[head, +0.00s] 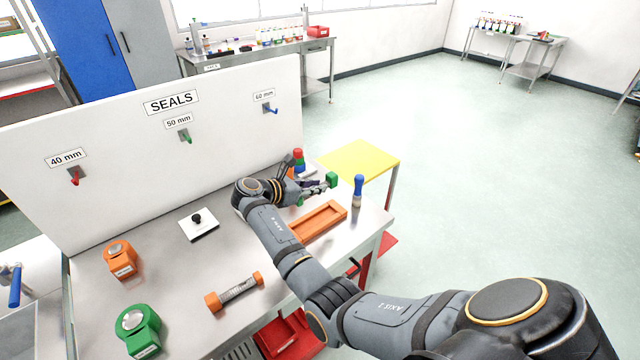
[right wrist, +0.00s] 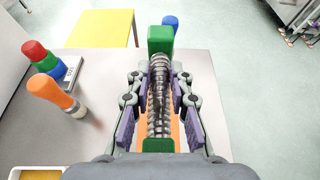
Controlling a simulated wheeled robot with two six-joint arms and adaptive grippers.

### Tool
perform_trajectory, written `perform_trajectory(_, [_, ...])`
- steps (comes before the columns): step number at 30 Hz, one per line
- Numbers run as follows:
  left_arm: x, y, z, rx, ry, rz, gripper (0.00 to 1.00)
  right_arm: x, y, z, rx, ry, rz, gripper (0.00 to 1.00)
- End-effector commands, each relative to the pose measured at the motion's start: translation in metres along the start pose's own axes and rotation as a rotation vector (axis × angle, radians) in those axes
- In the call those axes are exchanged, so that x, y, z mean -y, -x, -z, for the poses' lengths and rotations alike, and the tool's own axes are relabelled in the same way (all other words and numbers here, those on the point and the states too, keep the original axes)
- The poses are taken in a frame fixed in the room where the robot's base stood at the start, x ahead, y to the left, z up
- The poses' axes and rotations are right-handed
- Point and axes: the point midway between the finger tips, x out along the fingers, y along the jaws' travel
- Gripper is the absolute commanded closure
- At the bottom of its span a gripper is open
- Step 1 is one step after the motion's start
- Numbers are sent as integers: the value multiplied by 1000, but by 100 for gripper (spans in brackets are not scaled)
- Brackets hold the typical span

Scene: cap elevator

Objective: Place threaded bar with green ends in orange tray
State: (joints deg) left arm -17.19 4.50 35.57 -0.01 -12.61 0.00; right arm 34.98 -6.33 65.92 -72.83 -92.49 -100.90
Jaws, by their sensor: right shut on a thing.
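My right gripper (head: 312,188) is shut on the threaded bar with green ends. One green end (head: 331,179) shows beyond the fingers in the head view. In the right wrist view the bar's metal thread (right wrist: 159,95) lies lengthwise between the purple finger pads, with a green block at each end. The orange tray (head: 318,222) is a shallow rectangular tray on the steel bench, just in front of and below the gripper. In the right wrist view, orange shows beneath the bar, partly hidden by it and the fingers. My left gripper is in neither view.
A blue-topped handle (head: 358,190) stands upright right of the tray. A threaded bar with orange ends (head: 238,290) lies at the bench front. Orange (head: 121,260) and green (head: 137,330) blocks stand left. The SEALS panel (head: 150,150) rises behind; a yellow table (head: 360,159) stands beyond.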

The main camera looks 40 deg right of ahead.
Motion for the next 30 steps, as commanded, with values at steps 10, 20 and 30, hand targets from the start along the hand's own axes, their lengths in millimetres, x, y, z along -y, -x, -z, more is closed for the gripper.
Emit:
perform_trajectory(10, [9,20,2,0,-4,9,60,0,4,-4,-5,0,-8,100])
perform_trajectory(20, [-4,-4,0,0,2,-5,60,0,-14,40,-4,-1,-7,100])
perform_trajectory(30, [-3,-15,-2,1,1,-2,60,0,-24,63,-4,-1,-8,100])
